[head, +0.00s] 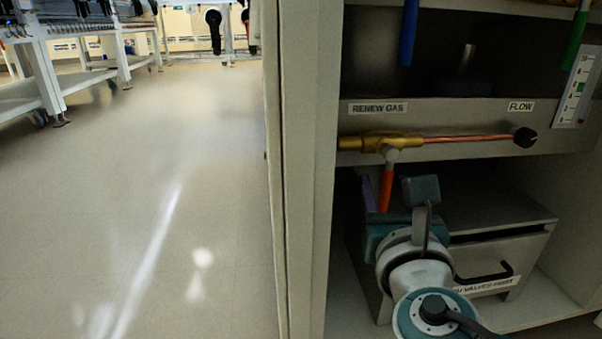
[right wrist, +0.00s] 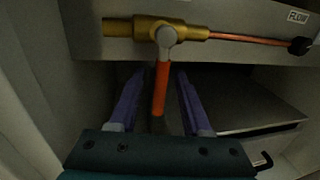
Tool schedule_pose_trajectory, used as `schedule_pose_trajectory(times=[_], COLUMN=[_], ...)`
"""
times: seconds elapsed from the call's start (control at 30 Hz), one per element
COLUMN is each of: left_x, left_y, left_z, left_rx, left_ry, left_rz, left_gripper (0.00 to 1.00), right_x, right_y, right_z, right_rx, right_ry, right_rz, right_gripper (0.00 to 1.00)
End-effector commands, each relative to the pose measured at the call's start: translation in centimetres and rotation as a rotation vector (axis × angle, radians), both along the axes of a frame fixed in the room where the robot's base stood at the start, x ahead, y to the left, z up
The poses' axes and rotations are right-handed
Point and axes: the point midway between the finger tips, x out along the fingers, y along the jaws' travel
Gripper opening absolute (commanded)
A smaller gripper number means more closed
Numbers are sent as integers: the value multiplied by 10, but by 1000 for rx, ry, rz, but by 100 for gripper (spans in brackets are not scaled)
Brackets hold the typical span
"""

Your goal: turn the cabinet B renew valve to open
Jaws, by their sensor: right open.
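The renew valve is a brass body (head: 378,143) under the RENEW GAS label (head: 378,107), with an orange lever (head: 386,190) hanging straight down, across the line of the pipe. In the right wrist view the brass body (right wrist: 155,28) and the orange lever (right wrist: 161,88) show up close. My right gripper (right wrist: 160,76) is open, its purple fingers on either side of the lever, with a gap visible on both sides. In the head view one purple finger shows left of the lever; the other is hidden. My left gripper is not in view.
A copper pipe (head: 465,138) runs right from the valve to a black FLOW knob (head: 525,137). A grey box with a black handle (head: 485,274) stands below, behind my arm. The cabinet's pale side post (head: 308,170) is close on the left. Open floor (head: 150,210) lies beyond it.

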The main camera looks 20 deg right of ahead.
Motion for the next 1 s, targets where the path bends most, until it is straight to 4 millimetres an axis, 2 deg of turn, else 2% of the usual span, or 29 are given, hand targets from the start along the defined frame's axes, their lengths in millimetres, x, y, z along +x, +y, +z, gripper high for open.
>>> schedule_pose_trajectory(times=[0.17, 0.57, 1.0], left_x=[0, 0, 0], left_y=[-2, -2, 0], left_z=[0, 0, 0], left_rx=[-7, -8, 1], left_ry=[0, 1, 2], left_rz=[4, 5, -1], left_gripper=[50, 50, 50], right_x=[0, 0, -1], right_y=[0, 0, 0], right_z=[0, 0, 0], right_rx=[0, 0, 0], right_ry=[0, 0, 0], right_rz=[0, -1, -1], right_gripper=[46, 1, 0])
